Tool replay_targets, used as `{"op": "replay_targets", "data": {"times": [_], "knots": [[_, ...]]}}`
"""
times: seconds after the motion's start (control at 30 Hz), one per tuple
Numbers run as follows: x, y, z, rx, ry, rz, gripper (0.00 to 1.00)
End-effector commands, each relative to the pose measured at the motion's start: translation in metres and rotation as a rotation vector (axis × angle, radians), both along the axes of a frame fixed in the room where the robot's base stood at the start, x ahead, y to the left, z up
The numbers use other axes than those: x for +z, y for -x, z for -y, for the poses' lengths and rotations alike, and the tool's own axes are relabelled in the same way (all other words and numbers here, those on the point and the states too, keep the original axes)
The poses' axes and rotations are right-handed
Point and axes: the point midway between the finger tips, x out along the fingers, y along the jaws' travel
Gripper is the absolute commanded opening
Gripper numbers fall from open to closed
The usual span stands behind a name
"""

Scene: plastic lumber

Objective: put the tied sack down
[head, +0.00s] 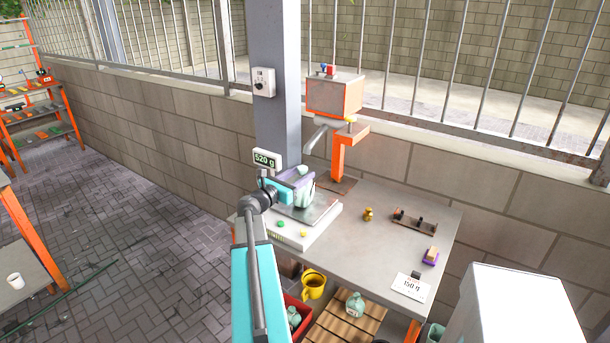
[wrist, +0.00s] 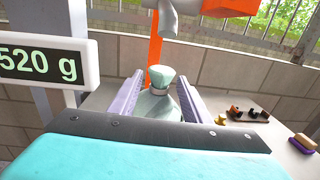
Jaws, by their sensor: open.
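The tied sack (head: 308,193) is pale grey-green with a gathered neck, and stands upright on the metal plate of the scale (head: 322,213). In the wrist view the sack (wrist: 158,106) sits between my two purple fingers. My gripper (wrist: 160,84) is open, one finger on each side of the sack just below its tied top; whether either finger touches it I cannot tell. In the head view my gripper (head: 296,176) partly covers the sack. The scale's display (head: 267,159) reads 520 g. The sack's lower part is hidden in the wrist view.
An orange-framed machine (head: 335,97) with a spout stands behind the scale. The bench (head: 375,222) also holds a brass piece (head: 368,214), a rack (head: 415,221), a brush (head: 430,256) and a 150 g card (head: 411,286). Below are a yellow bucket (head: 313,285) and another sack (head: 355,305).

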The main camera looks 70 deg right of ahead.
Motion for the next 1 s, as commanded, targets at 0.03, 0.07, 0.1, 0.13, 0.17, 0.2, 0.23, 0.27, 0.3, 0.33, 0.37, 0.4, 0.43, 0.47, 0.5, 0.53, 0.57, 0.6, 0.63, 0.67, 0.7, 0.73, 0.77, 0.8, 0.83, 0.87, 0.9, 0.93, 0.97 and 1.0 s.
{"op": "replay_targets", "data": {"times": [0.03, 0.07, 0.1, 0.13, 0.17, 0.2, 0.23, 0.27, 0.3, 0.33, 0.37, 0.4, 0.43, 0.47, 0.5, 0.53, 0.57, 0.6, 0.63, 0.67, 0.7, 0.73, 0.77, 0.8, 0.83, 0.87, 0.9, 0.93, 0.97, 1.0], "knots": [[-0.001, -0.002, -0.009, 0.002, 0.0, 0.001, 0.44], [-0.001, -0.003, -0.012, 0.002, 0.0, 0.001, 0.44], [-0.001, -0.005, -0.018, 0.002, 0.001, 0.002, 0.44], [-0.001, -0.006, -0.022, 0.002, 0.001, 0.002, 0.44], [-0.001, -0.008, -0.026, 0.002, 0.001, 0.002, 0.44], [-0.001, -0.01, -0.031, 0.002, 0.001, 0.002, 0.44], [-0.001, -0.011, -0.034, 0.002, 0.0, 0.001, 0.44], [-0.001, -0.012, -0.038, 0.002, 0.0, 0.001, 0.44], [-0.001, -0.014, -0.043, 0.002, 0.0, 0.001, 0.44], [-0.001, -0.015, -0.046, 0.002, 0.0, 0.001, 0.44], [0.0, -0.016, -0.049, 0.001, 0.0, 0.001, 0.44], [0.0, -0.017, -0.053, 0.001, 0.0, 0.001, 0.44], [0.0, -0.018, -0.055, 0.001, 0.0, 0.001, 0.44], [0.0, -0.019, -0.057, 0.001, 0.0, 0.001, 0.44], [0.0, -0.02, -0.059, 0.001, 0.0, 0.001, 0.44], [0.0, -0.02, -0.061, 0.001, 0.0, 0.001, 0.44], [0.0, -0.021, -0.062, 0.001, 0.0, 0.001, 0.44], [0.0, -0.021, -0.063, 0.0, 0.0, 0.001, 0.44], [0.0, -0.022, -0.064, 0.0, 0.0, 0.001, 0.44], [0.0, -0.022, -0.064, 0.0, 0.0, 0.001, 0.44], [0.0, -0.022, -0.064, 0.0, 0.0, 0.001, 0.44], [0.0, -0.022, -0.064, 0.0, 0.0, 0.001, 0.44], [0.0, -0.022, -0.064, 0.0, 0.0, 0.001, 0.44], [0.0, -0.022, -0.064, 0.0, 0.0, 0.001, 0.44], [0.0, -0.022, -0.064, 0.0, 0.0, 0.001, 0.44], [0.0, -0.022, -0.064, 0.0, 0.0, 0.001, 0.44], [0.0, -0.022, -0.064, 0.0, 0.0, 0.001, 0.44], [0.0, -0.022, -0.064, 0.0, 0.0, 0.001, 0.44], [0.0, -0.022, -0.064, 0.0, 0.0, 0.001, 0.44], [0.0, -0.022, -0.064, 0.0, 0.0, 0.001, 0.44]]}}
